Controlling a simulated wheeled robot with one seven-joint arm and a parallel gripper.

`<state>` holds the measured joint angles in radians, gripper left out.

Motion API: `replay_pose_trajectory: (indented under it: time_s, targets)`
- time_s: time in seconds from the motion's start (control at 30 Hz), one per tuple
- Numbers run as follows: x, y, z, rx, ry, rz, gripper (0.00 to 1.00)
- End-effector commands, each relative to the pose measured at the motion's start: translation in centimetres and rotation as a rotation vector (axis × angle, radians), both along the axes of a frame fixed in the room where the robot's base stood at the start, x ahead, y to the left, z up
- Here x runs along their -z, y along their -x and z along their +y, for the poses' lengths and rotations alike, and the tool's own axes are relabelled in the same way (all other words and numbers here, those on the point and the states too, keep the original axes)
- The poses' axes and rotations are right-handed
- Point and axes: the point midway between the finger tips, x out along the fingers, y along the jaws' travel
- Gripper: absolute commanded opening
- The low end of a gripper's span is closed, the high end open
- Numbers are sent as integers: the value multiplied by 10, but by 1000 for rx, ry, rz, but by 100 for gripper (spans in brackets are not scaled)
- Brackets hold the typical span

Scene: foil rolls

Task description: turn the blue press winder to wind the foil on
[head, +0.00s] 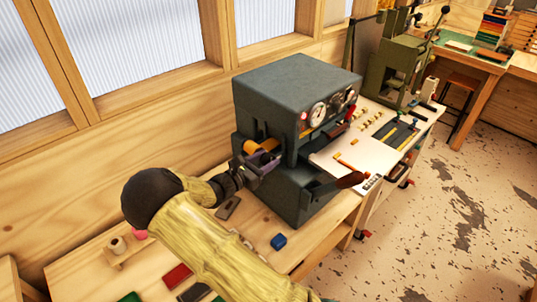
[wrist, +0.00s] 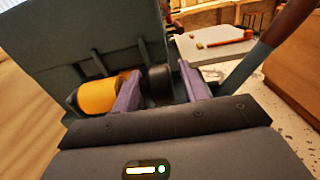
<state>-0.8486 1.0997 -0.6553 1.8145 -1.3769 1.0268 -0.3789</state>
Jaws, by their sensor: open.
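The blue-grey press (head: 295,82) stands on the bench; its side fills much of the wrist view (wrist: 85,55). A gold foil roll (wrist: 98,97) sits on that side, and shows in the head view (head: 250,147). A dark round knob, apparently the winder (wrist: 159,86), sticks out right of the roll in the wrist view. My gripper (wrist: 161,80) is open, with its purple fingers either side of this knob. I cannot tell whether either finger touches it. In the head view my gripper (head: 262,164) is at the press's left side and hides the knob.
A lever with a brown handle (head: 349,180) juts from the press front, and shows right of my gripper in the wrist view (wrist: 285,28). A blue block (head: 278,241) and a dark flat piece (head: 229,208) lie on the bench. A green press (head: 395,70) stands beyond.

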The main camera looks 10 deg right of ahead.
Motion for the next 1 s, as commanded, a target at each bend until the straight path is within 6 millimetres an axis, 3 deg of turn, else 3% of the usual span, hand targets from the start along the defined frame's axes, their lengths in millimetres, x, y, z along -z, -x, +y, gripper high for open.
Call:
replay_pose_trajectory:
  time_s: [0.13, 0.43, 0.67, 1.0]
  targets:
    - [-1, -6, -11, 1, 0, 0, 44]
    - [0, -8, -13, 0, 0, -1, 44]
    - [0, -7, -13, 0, 0, 0, 0]
    - [-1, -8, -13, 0, -24, 12, 0]
